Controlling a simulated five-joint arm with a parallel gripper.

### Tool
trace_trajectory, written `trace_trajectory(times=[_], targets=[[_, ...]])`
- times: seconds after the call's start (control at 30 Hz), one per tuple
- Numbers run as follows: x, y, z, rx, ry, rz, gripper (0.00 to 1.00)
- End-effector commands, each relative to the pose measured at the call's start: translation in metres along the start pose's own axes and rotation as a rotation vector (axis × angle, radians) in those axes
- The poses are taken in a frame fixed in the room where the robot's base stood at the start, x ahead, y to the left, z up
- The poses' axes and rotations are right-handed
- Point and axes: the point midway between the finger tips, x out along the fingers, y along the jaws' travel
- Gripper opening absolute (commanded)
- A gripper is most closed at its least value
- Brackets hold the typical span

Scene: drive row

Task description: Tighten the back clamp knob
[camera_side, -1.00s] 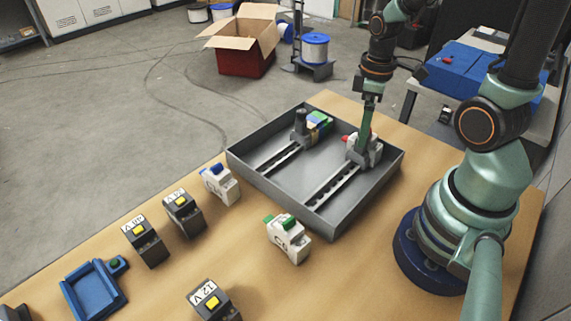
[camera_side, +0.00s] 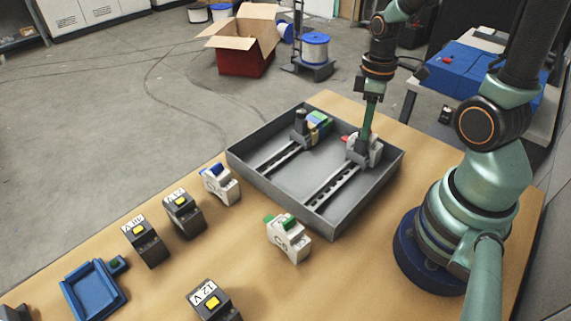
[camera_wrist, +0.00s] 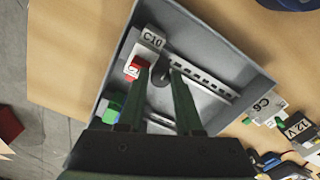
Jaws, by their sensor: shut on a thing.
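A grey tray (camera_side: 268,190) holds two slotted rails. On the right-hand rail (camera_side: 330,187) sits a white module with a red part (camera_side: 376,150), labelled C10 in the wrist view (camera_wrist: 152,39). A dark round clamp knob (camera_wrist: 160,73) stands beside it. My gripper (camera_side: 361,140) points down there, and in the wrist view its fingertips (camera_wrist: 162,75) are on either side of this knob, shut on it. A second dark knob (camera_side: 301,119) stands on the left-hand rail (camera_side: 278,158), beside a green and blue module (camera_side: 319,123).
White modules with blue (camera_side: 221,186) and green (camera_side: 288,238) tops stand outside the tray. Several black blocks with yellow buttons (camera_side: 184,214) and a blue holder (camera_side: 94,292) stand on the wooden table (camera_side: 345,275). The tray walls rise around the rails.

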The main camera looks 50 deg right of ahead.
Motion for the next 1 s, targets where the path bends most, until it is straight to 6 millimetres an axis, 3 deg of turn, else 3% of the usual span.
trace_trajectory(times=[0.17, 0.63, 0.93, 0.97, 1.0], targets=[[-0.0021, 0.0052, -0.0027, 0.056, 0.014, 0.014, 0.03], [-0.0028, 0.0057, -0.0033, 0.645, 0.020, 0.011, 0.09], [-0.0026, 0.0051, -0.0025, 1.028, 0.018, 0.006, 0.06], [-0.0025, 0.0048, -0.0023, 1.050, 0.017, 0.005, 0.41], [-0.0023, 0.0046, -0.0020, 1.043, 0.016, 0.005, 0.56]])
